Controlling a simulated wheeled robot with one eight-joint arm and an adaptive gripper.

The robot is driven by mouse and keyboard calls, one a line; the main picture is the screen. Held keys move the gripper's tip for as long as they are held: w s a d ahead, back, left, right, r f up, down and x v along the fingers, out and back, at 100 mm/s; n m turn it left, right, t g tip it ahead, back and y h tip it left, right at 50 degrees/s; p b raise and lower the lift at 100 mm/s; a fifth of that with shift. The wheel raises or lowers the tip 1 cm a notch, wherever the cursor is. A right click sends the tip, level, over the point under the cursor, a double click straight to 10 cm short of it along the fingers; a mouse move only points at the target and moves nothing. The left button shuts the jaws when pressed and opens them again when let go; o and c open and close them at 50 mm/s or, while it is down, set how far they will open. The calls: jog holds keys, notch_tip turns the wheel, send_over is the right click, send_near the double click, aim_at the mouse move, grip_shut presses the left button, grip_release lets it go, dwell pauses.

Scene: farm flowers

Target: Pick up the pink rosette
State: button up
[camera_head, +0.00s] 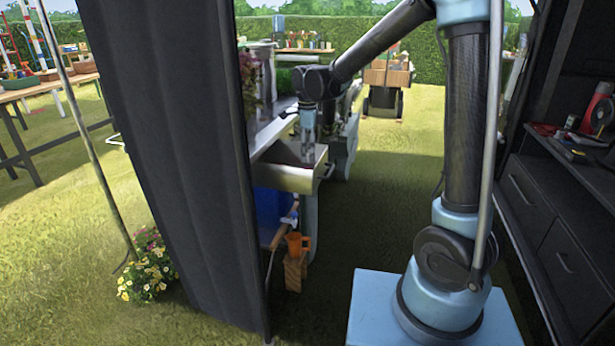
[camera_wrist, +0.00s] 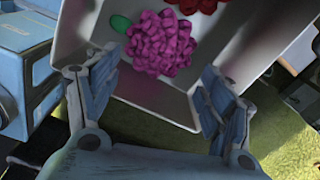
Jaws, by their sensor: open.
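The pink rosette (camera_wrist: 160,43) is a ruffled magenta bloom. In the wrist view it lies in a pale grey tray or drawer (camera_wrist: 128,122), ahead of my gripper and between the lines of its two fingers. My gripper (camera_wrist: 158,95) is open and empty, with blue-grey segmented fingers wide apart. In the head view my gripper (camera_head: 308,150) hangs over the open pale tray or drawer (camera_head: 284,179) beside the counter. The rosette cannot be made out in the head view.
A green oval (camera_wrist: 121,23) touches the rosette's left side. A red flower (camera_wrist: 195,5) sits just beyond it. A black curtain (camera_head: 185,150) stands left of the counter. Black drawers (camera_head: 550,220) stand at the right.

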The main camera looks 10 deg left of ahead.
aim_at(308, 168)
jog(key=shift+f, duration=3.8)
jog(key=c, duration=1)
